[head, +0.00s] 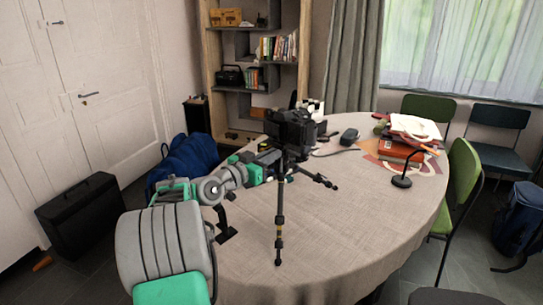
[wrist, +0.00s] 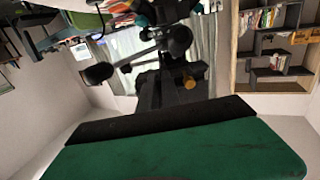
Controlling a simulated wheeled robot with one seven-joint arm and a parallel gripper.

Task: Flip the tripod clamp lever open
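A small black tripod (head: 279,215) stands upright on the round table, its legs spread. A black camera (head: 290,128) sits on top of it. My gripper (head: 268,157) reaches in from the left to just below the camera, at the tripod's head. Its fingertips are too small and partly hidden there, so I cannot tell whether they touch the tripod. In the wrist view, dark parts with round black ends (wrist: 180,40) and a brass-coloured knob (wrist: 188,82) show beyond the green housing. I cannot make out the clamp lever or its position.
The round table (head: 340,245) has a beige cloth. A dark mouse-like object (head: 349,135), red books (head: 400,152) and a small black stand (head: 402,181) lie towards its right. Green chairs (head: 462,180) stand on the right. The front right of the table is clear.

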